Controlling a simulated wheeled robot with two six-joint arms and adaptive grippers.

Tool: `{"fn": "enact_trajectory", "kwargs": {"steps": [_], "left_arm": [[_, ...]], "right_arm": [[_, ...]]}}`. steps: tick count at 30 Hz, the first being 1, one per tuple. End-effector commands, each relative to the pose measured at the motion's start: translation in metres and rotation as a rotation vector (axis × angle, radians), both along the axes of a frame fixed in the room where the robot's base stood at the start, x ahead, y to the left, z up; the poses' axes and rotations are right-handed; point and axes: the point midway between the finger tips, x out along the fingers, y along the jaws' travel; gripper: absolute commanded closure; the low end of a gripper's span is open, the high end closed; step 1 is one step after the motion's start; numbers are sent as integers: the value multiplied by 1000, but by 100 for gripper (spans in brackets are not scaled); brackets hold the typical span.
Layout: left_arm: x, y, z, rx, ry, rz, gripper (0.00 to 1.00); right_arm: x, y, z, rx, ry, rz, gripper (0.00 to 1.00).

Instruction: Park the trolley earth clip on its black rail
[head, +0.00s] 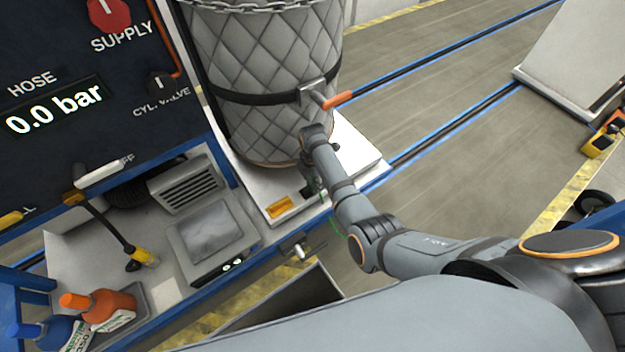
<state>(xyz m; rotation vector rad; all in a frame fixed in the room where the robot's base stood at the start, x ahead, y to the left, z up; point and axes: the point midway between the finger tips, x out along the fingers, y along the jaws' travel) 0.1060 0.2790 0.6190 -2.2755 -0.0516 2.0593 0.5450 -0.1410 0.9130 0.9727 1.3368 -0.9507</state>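My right gripper (313,183) points down at the front edge of the white trolley deck (357,150), just in front of the quilted grey cylinder (262,75). Its fingers are small, dark and partly covered by my own wrist, so I cannot tell whether they are open or shut. A thin green lead (336,224) shows just below and beside the gripper. The earth clip itself is not clearly visible; it may be hidden at the fingers. I cannot pick out the black rail with certainty. My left gripper is not in view.
A black strap and orange-tipped handle (338,100) stick out from the cylinder. A metal fitting (297,248) projects at the blue bench edge. The bench at left holds orange (100,308) and blue bottles under a dark control panel (90,70).

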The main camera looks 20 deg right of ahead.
Motion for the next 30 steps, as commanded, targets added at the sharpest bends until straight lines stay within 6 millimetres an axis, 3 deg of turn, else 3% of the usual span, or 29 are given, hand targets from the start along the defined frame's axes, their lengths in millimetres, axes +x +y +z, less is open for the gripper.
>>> {"fn": "enact_trajectory", "kwargs": {"steps": [10, 13, 24, 30], "left_arm": [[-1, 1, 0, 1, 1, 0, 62], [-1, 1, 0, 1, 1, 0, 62], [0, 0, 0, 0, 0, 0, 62], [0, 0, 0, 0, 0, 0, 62]], "right_arm": [[0, 0, 1, 0, 0, 0, 36], [0, 0, 9, 0, -1, 0, 36], [-1, 0, 93, 1, -3, 0, 36], [-2, 0, 117, 0, -1, 1, 36]]}}
